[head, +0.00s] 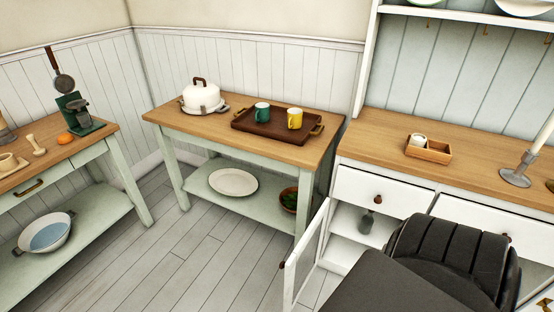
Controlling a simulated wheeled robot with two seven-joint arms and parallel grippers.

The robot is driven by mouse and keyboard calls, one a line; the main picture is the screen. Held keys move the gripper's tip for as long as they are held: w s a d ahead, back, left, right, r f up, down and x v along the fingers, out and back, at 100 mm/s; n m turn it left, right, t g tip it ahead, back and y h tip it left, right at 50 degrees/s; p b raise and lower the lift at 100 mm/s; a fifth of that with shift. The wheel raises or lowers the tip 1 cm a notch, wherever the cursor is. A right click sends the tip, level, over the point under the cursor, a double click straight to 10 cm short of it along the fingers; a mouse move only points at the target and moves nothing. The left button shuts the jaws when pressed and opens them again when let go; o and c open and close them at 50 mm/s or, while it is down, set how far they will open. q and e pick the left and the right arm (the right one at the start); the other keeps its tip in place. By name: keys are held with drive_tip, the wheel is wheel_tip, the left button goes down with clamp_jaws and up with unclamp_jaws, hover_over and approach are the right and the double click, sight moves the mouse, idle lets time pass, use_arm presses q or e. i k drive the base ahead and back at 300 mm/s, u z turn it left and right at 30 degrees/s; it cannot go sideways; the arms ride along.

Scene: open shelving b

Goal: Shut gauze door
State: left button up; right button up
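The gauze door (296,274) has a white frame and a small dark knob (282,265) on its outer edge. It stands open, swung out from the white dresser cabinet (342,252) at the lower middle right. The cabinet opening shows an inner shelf with a small grey bottle (366,222) on it. Neither gripper is in view.
Drawers (380,191) sit above the opening. A wooden side table (232,124) stands left of the door, carrying a cloche (201,95) and a tray (262,129) with two mugs. Grey floor (200,250) left of the door is clear. Another table (80,150) stands far left.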

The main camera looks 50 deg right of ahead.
sight(290, 298)
drive_tip(key=i, duration=1.95)
drive_tip(key=z, duration=5.15)
drive_tip(key=k, duration=0.85)
drive_tip(key=u, duration=1.4)
